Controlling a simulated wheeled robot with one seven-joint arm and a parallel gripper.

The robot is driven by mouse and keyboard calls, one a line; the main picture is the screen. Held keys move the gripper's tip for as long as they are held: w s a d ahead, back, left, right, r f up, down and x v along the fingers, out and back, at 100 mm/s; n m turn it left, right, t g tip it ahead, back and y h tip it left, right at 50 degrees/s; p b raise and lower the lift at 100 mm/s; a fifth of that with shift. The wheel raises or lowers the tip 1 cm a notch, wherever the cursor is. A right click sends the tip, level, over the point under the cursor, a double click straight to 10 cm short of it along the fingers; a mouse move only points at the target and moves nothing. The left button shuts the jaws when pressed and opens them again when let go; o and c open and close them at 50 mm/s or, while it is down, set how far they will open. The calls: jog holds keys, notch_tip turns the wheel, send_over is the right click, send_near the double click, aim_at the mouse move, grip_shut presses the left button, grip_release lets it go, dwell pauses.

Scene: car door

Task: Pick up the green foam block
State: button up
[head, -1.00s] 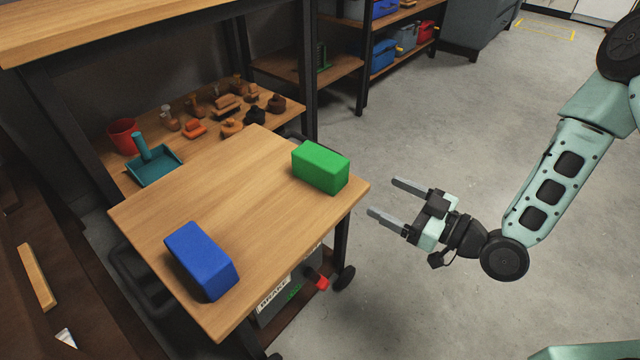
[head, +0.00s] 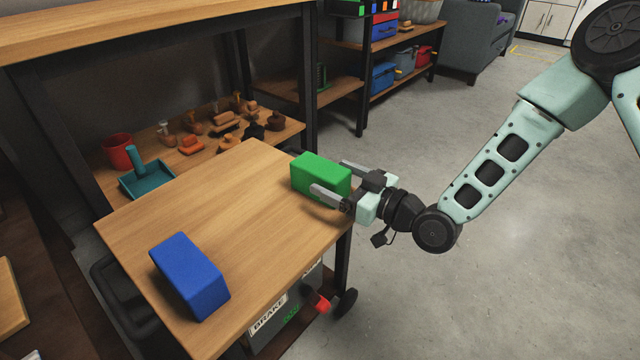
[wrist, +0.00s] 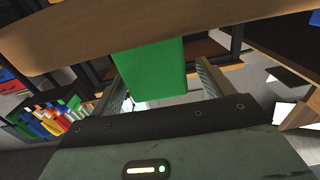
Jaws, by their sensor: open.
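The green foam block (head: 320,176) lies on the wooden tabletop (head: 215,215), near its right corner. My gripper (head: 336,178) is open at the block's right end. In the head view one finger is in front of the block's near side and the other is at its far side. In the wrist view the green block (wrist: 152,72) stands between the two spread fingers (wrist: 160,85). I cannot tell whether either finger touches it. The far finger is partly hidden in the head view.
A blue block (head: 190,275) lies near the table's front edge. Behind the table, a lower shelf holds a teal dustpan (head: 148,182), a red cup (head: 118,152) and several small wooden items. The middle of the tabletop is clear.

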aim_at(324, 172)
jog(key=shift+b+x, duration=0.7)
jog(key=shift+x, duration=1.1)
jog(key=shift+w, duration=0.1)
jog(key=c, duration=1.1)
jog(key=shift+o, duration=0.2)
jog(key=shift+r, duration=0.1)
